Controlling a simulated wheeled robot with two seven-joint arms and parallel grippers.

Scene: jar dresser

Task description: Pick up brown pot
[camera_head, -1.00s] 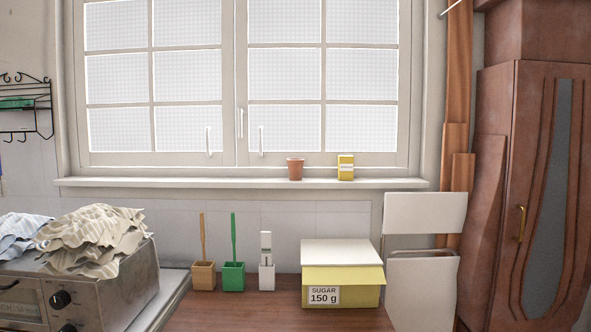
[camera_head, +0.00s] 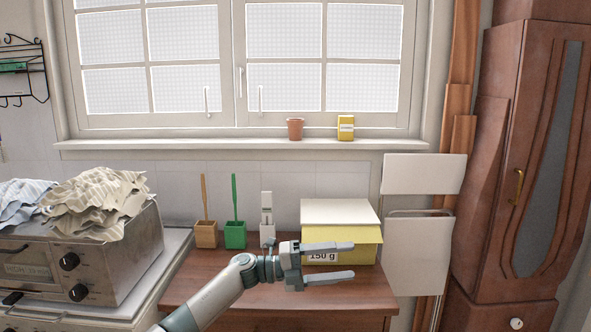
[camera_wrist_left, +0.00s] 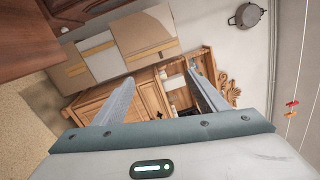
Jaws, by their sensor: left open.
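The brown pot (camera_head: 295,129) is a small terracotta pot standing upright on the white window sill, left of a small yellow box. My left gripper (camera_head: 345,263) is open and empty in the head view, its two fingers pointing right. It is below the sill and lower than the pot, in front of the yellow sugar box, which it partly covers. In the left wrist view the open fingers (camera_wrist_left: 160,95) have nothing between them; the pot does not show there. My right gripper is not in view.
A small yellow box (camera_head: 345,127) stands on the sill (camera_head: 230,143) near the pot. On the brown table are the sugar box (camera_head: 345,238), a green holder (camera_head: 235,235) and a wooden holder (camera_head: 205,234). A metal oven (camera_head: 100,262) with cloths stands left, a wardrobe (camera_head: 530,170) right.

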